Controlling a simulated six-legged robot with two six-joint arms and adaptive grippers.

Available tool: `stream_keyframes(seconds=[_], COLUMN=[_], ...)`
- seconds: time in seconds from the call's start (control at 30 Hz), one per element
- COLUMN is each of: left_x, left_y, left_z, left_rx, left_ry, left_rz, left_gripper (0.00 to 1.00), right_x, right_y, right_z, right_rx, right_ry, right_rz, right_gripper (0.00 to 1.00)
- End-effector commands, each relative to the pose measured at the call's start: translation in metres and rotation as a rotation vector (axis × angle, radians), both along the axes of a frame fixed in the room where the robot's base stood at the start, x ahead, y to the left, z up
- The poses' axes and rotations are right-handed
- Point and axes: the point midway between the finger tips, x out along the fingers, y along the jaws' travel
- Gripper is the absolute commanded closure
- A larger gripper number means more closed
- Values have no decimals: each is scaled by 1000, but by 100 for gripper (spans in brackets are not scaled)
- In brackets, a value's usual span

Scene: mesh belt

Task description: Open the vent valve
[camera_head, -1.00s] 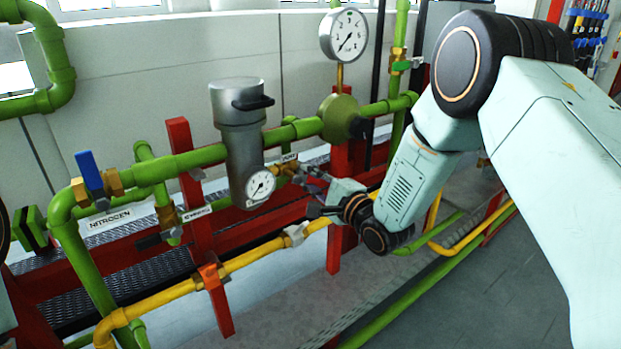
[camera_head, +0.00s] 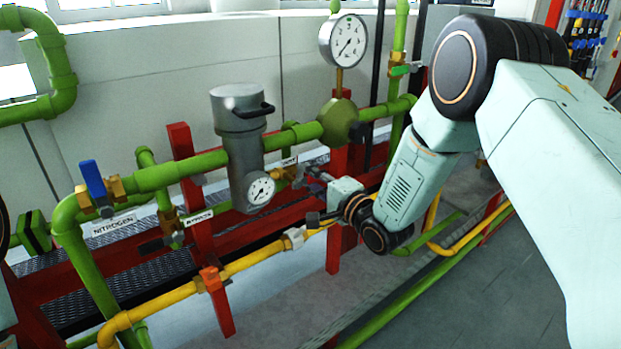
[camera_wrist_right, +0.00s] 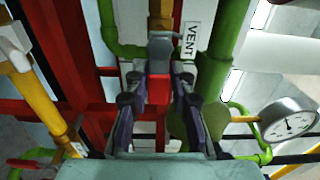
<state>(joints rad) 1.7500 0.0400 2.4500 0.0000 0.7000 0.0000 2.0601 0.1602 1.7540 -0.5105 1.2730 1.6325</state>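The vent valve is a small brass fitting (camera_head: 286,173) on the pipework to the right of the grey cylinder, partly hidden by my right gripper. In the right wrist view, the "VENT" label (camera_wrist_right: 192,38) is beside brass valve parts (camera_wrist_right: 161,12), and a grey piece that looks like the valve handle (camera_wrist_right: 160,48) lies ahead of the fingers. My right gripper (camera_head: 312,195) is close to the valve. Its two fingers are apart in the wrist view (camera_wrist_right: 158,95), with a red surface showing between them. I cannot tell whether they touch the valve. My left gripper is not in view.
A grey filter cylinder (camera_head: 238,135) with a small gauge (camera_head: 261,190) stands left of the gripper. A larger gauge (camera_head: 343,40) rises above. A yellow pipe (camera_head: 250,262) and red posts (camera_head: 334,248) are close below the gripper. A blue-handled nitrogen valve (camera_head: 94,180) is farther left.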

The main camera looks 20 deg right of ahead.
Motion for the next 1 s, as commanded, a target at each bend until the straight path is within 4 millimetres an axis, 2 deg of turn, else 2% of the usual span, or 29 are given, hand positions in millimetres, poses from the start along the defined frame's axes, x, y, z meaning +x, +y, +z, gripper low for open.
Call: stream_keyframes(seconds=[0.03, 0.2, 0.57, 0.77, 1.0], left_x=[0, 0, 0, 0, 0], left_y=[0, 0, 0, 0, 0], left_z=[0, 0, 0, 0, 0], left_rx=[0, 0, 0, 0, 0], left_ry=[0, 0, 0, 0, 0], left_rz=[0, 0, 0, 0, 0], left_gripper=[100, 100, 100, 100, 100], right_x=[0, 0, -3, -28, -74], right_y=[0, 0, -1, -10, -27], right_z=[1, 0, -1, -1, 0], right_rx=[0, 1, 1, 4, 7], right_ry=[-1, 0, 3, 6, 4], right_rz=[0, 1, 2, -1, -2], right_gripper=[71, 57, 57, 57, 57])
